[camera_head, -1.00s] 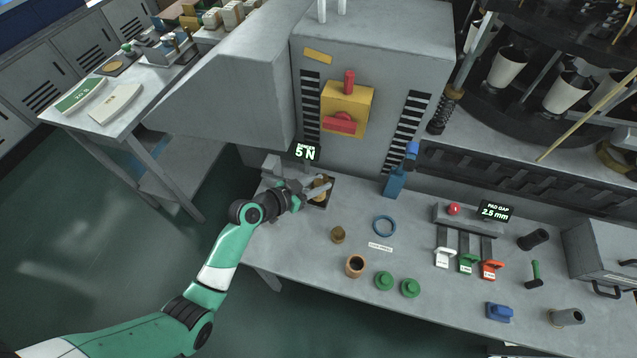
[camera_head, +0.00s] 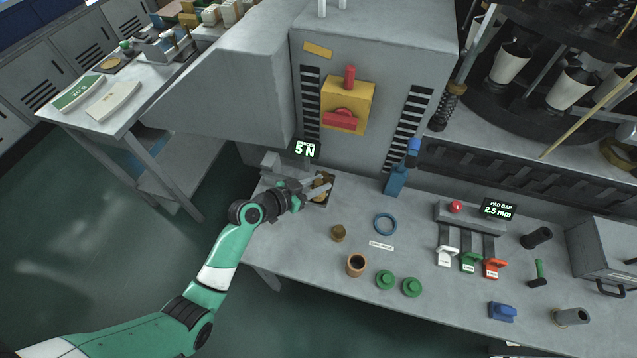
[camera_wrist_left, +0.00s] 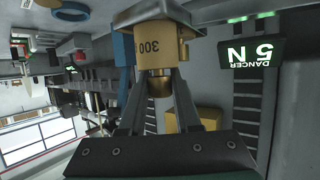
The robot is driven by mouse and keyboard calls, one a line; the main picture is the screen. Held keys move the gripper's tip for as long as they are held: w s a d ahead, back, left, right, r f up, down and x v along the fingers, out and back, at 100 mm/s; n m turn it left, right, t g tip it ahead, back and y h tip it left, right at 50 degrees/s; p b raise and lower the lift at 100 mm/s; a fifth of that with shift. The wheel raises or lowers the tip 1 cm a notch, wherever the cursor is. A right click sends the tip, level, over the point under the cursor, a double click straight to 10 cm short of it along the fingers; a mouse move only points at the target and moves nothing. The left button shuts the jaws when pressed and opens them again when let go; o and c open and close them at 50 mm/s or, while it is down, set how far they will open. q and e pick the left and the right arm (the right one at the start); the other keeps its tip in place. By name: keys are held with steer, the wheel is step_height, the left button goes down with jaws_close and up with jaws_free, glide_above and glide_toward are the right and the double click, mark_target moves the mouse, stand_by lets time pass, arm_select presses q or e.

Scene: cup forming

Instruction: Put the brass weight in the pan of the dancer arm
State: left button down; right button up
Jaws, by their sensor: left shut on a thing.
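A brass weight marked 300 (camera_wrist_left: 158,46) fills the top middle of the left wrist view. Its narrow knob is between the fingers of my left gripper (camera_wrist_left: 160,88), which is shut on it. In the head view my left gripper (camera_head: 310,191) is at the back left of the bench, by the brass weight (camera_head: 319,186) and a dark square-edged fixture (camera_head: 331,198). A grey rounded part (camera_wrist_left: 152,10) lies against the weight's far end in the wrist view; I cannot tell for sure whether it is the dancer arm's pan. My right gripper is not in view.
A display reading 5 N (camera_head: 306,149) stands just behind the gripper. The grey machine housing (camera_head: 375,60) rises behind the bench.

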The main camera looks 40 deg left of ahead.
arm_select(q)
steer(key=shift+f+b, duration=0.6)
stand_by(0.6)
steer(key=c, duration=0.5)
jaws_free()
steer(key=o, duration=0.5)
steer(key=shift+c, duration=0.2)
step_height(320, 180, up, 8)
steer(key=p, duration=0.7)
